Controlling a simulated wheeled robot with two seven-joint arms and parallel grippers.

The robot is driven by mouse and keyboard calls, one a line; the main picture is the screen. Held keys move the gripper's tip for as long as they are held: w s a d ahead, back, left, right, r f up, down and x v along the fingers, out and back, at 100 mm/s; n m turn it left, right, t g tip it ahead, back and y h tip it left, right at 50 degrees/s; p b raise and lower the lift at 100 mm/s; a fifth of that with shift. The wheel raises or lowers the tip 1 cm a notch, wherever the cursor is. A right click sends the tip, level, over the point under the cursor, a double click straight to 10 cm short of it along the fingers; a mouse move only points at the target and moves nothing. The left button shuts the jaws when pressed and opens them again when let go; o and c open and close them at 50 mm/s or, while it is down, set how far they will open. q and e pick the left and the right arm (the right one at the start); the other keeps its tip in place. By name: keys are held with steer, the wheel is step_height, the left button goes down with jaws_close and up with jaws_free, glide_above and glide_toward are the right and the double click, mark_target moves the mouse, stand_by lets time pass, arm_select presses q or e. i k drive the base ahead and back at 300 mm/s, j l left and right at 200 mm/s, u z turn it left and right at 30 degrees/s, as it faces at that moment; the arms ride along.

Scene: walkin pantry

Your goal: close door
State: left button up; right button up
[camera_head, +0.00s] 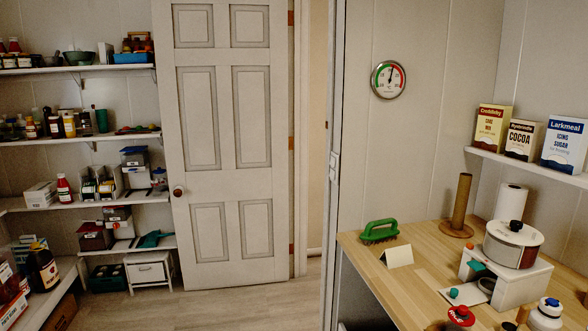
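A white panelled door (226,140) stands upright left of the middle of the head view. Its round brown knob (178,191) is on its left edge. Brown hinges (291,150) show along its right edge, beside a pale frame. The door appears to stand open, its free edge in front of the left shelves. A narrow strip of the lit opening (317,140) shows to the right of the hinges; the rest is hidden by a nearer wall edge. Neither of my grippers is in view.
Shelves (80,68) with jars, bottles and boxes line the left wall. A wooden counter (415,270) at the right holds a green brush (380,232), a white card and a white pot (513,243). The grey floor (225,305) before the door is clear.

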mark_target(222, 72)
steer(key=i+j+u, duration=0.3)
steer(key=i, duration=0.2)
steer(key=i+u, duration=0.25)
steer(key=i, duration=0.25)
steer(key=i+u, duration=0.15)
steer(key=i, duration=1.95)
